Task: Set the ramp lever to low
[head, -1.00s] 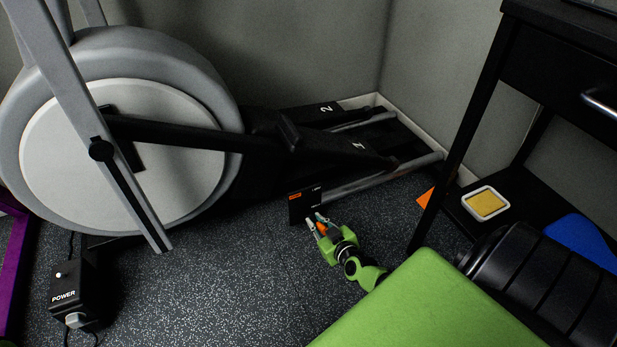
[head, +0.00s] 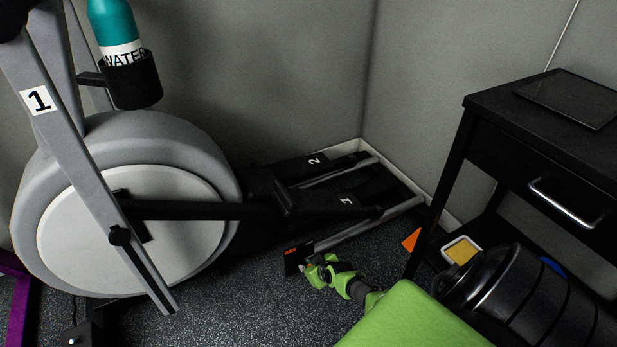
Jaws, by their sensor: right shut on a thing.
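The ramp control is a small black panel (head: 293,262) with an orange label, low beside the rail of the elliptical machine (head: 130,215). My right gripper (head: 311,270), green with pale fingertips, is at the panel's right side. It is shut on the ramp lever, which its fingers mostly hide. The lever's exact setting and the small panel markings cannot be read. My left gripper is not in view.
A black desk (head: 500,140) with a drawer handle stands at the right. A yellow-topped tray (head: 461,251) and a dark ribbed cylinder (head: 530,295) are below it. A teal water bottle (head: 113,22) sits in the machine's holder. Speckled floor lies open in front.

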